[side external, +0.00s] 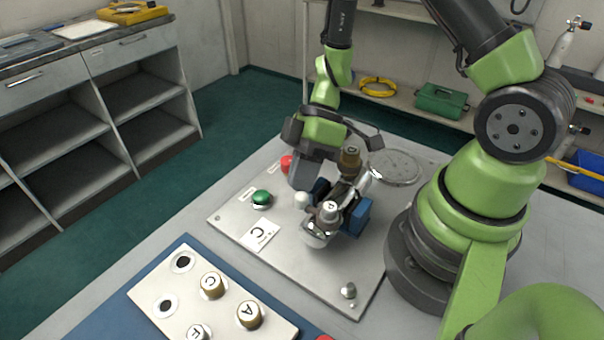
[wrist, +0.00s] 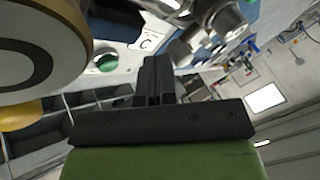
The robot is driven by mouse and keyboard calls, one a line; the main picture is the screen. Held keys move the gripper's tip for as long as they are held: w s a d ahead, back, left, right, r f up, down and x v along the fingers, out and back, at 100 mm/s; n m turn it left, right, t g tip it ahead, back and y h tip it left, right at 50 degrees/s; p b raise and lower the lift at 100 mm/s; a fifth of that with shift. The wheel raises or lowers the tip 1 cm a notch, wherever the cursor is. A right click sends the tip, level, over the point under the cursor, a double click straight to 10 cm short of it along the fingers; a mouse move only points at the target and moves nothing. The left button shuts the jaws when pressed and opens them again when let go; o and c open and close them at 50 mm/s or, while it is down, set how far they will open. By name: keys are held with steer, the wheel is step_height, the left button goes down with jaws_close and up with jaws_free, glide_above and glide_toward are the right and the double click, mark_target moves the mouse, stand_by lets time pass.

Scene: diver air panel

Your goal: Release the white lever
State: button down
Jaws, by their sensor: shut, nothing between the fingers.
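The white lever's rounded white end (side external: 301,201) shows on the grey panel (side external: 285,265), beside a blue and metal valve assembly (side external: 356,217). The rest of the lever is hidden or hard to make out. My gripper (side external: 303,183) points down just above and behind the white end in the side view. I cannot tell whether it touches it. In the wrist view the two dark fingers (wrist: 154,82) are pressed together with nothing between them. I cannot surely pick out the lever in that view.
A green button (side external: 261,198), a red button (side external: 287,163) and a "C" card (side external: 259,234) are close by on the panel. A brass-topped cylinder (side external: 350,157) and a white-capped one (side external: 328,211) stand at the valve. A white rack (side external: 150,292) holds lettered caps in front.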

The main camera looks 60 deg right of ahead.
steer(key=shift+w+a+n+g, duration=0.15)
steer(key=shift+a+n+g, duration=0.35)
steer(key=shift+n, duration=0.3)
steer(key=shift+w+a+n+g, duration=0.1)
steer(key=shift+a+n+g, duration=0.3)
steer(key=shift+n, duration=0.2)
steer(key=a+n+g+h, duration=0.1)
steer(key=n, duration=0.1)
steer(key=shift+a+n, duration=0.3)
steer(key=shift+a, duration=0.05)
steer(key=a+n+g, duration=0.1)
steer(key=n+h, duration=0.1)
steer(key=shift+a+n+g, duration=0.35)
steer(key=shift+n+g, duration=0.05)
steer(key=n+h, duration=0.1)
steer(key=s+a+n+g, duration=0.1)
steer(key=shift+a+n+h, duration=0.3)
steer(key=shift+n+h, duration=0.1)
steer(key=shift+d, duration=0.15)
